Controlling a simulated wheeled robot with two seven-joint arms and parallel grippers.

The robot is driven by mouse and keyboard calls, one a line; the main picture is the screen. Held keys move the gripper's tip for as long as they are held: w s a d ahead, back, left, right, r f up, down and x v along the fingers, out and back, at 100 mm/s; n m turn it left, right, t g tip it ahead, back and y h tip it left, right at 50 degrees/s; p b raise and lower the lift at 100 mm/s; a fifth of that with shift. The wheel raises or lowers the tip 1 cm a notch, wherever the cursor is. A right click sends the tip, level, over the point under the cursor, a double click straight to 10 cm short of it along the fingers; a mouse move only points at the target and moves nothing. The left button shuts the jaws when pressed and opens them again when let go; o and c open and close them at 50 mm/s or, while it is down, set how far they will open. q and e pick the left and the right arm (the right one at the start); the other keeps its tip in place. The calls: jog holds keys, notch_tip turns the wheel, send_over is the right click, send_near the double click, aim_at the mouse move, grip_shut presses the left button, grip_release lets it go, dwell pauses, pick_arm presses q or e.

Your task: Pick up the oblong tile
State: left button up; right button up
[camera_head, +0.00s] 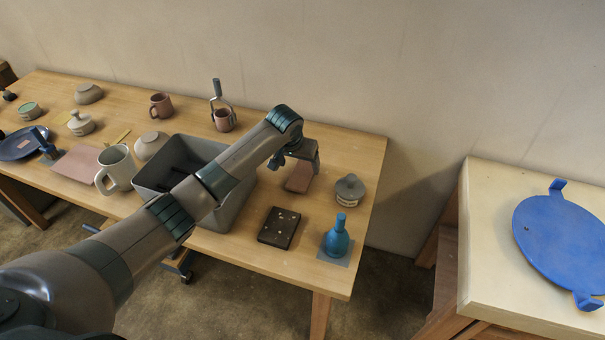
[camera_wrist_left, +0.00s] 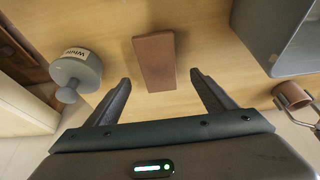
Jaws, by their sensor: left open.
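The oblong tile (camera_head: 298,180) is a reddish-brown rectangular block lying flat on the wooden table near its right end. In the left wrist view the tile (camera_wrist_left: 155,62) lies just beyond the gap between the fingertips, its long side running roughly along the fingers. My left gripper (camera_head: 300,160) hangs above the tile and partly covers it in the head view. In the wrist view this gripper (camera_wrist_left: 161,80) is open, with nothing between its fingers. My right gripper is not in view.
A lidded grey jar (camera_head: 349,191) stands close to the right of the tile, and a grey bin (camera_head: 233,205) to its left. A dark speckled block (camera_head: 279,228) and a blue bottle (camera_head: 337,238) are nearer the front edge.

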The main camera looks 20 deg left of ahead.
aim_at(303, 173)
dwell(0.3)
pick_arm(q)
jog(key=shift+p+x, duration=0.65)
jog(key=shift+x, duration=0.2)
jog(key=shift+p+x, duration=0.4)
jog(key=shift+x, duration=1.35)
jog(key=shift+d, duration=0.1)
jog(key=c, duration=1.4)
jog(key=shift+o, duration=0.2)
jog(key=shift+r, duration=0.1)
